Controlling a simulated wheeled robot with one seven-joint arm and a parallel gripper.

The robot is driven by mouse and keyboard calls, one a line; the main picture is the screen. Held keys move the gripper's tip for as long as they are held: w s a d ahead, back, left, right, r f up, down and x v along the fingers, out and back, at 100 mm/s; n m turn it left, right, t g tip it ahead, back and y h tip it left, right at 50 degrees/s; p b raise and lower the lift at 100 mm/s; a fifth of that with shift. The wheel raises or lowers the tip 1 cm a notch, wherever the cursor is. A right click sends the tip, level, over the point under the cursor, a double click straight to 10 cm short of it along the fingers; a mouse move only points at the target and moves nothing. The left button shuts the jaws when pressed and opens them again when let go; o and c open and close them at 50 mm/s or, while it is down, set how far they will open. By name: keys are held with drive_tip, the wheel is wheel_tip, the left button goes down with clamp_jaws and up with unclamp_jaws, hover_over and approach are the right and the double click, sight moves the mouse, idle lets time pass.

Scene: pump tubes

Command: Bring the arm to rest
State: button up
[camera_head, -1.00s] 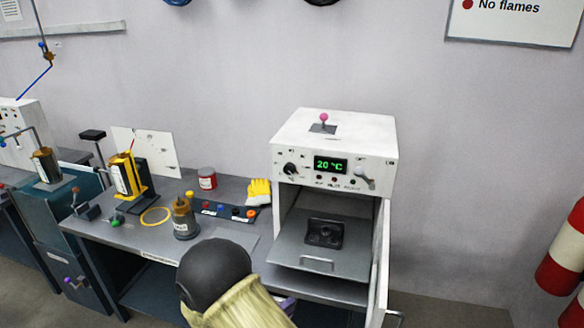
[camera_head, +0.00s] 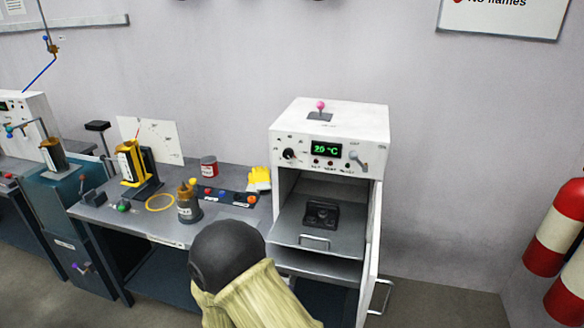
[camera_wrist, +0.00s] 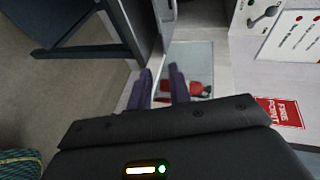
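My arm shows at the bottom centre of the head view as a black round joint and a cream sleeve. My gripper is out of sight there. In the wrist view my gripper (camera_wrist: 162,88) has two dark purple fingers, apart with a gap between them. I see nothing held.
The open oven door (camera_head: 368,255) juts forward. Red-and-white cylinders (camera_head: 560,228) stand at the far right. Floor between them is clear.

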drive_tip(key=w+d+r+n+g+y+p, duration=0.25)
drive_tip(key=d+r+n+g+y, duration=0.2)
drive_tip(key=r+n+y, duration=0.6)
drive_tip(key=s+d+r+n+g+h+p, duration=0.1)
drive_tip(key=s+d+r+n+g, duration=0.1)
drive_tip(key=s+d+n, duration=0.4)
drive_tip(key=s+d+r+n+g+h+p, duration=0.1)
drive_tip(key=s+d+r+n+g, duration=0.1)
drive_tip(key=s+d+n, duration=0.4)
drive_tip(key=s+n+g, duration=0.1)
drive_tip(key=s, duration=0.3)
drive_tip(key=shift+s+d+r, duration=0.15)
drive_tip(key=shift+s+r, duration=0.05)
drive_tip(key=shift+r, duration=0.2)
idle(0.8)
